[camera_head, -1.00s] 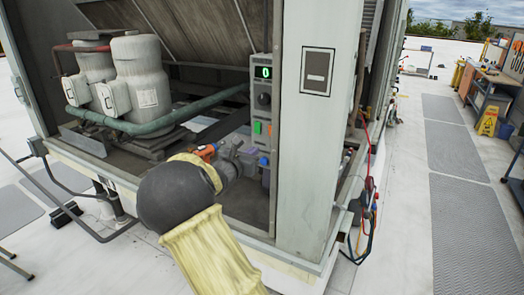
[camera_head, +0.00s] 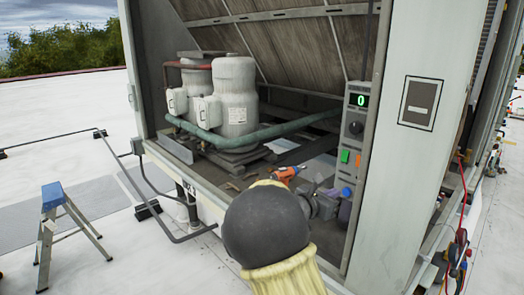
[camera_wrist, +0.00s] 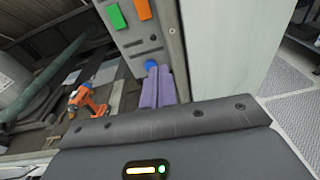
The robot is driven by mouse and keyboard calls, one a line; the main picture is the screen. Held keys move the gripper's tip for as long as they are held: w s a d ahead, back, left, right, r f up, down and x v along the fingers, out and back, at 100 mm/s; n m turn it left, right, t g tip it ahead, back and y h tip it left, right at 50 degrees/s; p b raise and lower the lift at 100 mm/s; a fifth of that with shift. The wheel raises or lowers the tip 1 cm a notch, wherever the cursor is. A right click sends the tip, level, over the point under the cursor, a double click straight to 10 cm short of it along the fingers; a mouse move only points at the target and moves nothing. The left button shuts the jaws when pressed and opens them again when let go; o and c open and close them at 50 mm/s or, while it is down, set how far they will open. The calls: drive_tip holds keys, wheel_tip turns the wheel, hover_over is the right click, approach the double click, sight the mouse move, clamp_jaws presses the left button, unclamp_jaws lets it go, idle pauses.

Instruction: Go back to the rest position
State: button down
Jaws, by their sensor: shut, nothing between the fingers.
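My gripper (camera_wrist: 158,76) shows in the wrist view as two purple fingers side by side, shut with nothing between them. They point at the lower part of the control panel (camera_wrist: 147,42), close to a blue button (camera_wrist: 152,64); I cannot tell whether they touch it. In the head view my arm rises from the bottom centre and hides much of the gripper, which is in front of the cooler's open bay. The panel (camera_head: 356,130) there has a green 0 display, a dark knob (camera_head: 355,127) and a green button (camera_head: 345,156).
An orange drill (camera_head: 285,173) lies on the bay floor left of my gripper. Two grey compressors (camera_head: 234,100) and a green pipe (camera_head: 250,139) stand farther back. A wide cooler post (camera_head: 420,150) is on the right. A blue-topped stepladder (camera_head: 53,197) stands left on open roof.

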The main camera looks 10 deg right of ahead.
drive_tip(key=s+f+m+g+y, duration=0.65)
drive_tip(key=s+f+m, duration=0.45)
drive_tip(key=s+f, duration=0.3)
drive_tip(key=s+a+f+m+y, duration=0.1)
drive_tip(key=s+a+m+y, duration=0.5)
drive_tip(key=s+a+m, duration=0.5)
drive_tip(key=s+m, duration=0.2)
drive_tip(key=s, duration=0.1)
drive_tip(key=shift+s+a+f+m+y, duration=0.15)
drive_tip(key=shift+s+a+m+y, duration=0.05)
drive_tip(key=shift+s+m+y, duration=0.15)
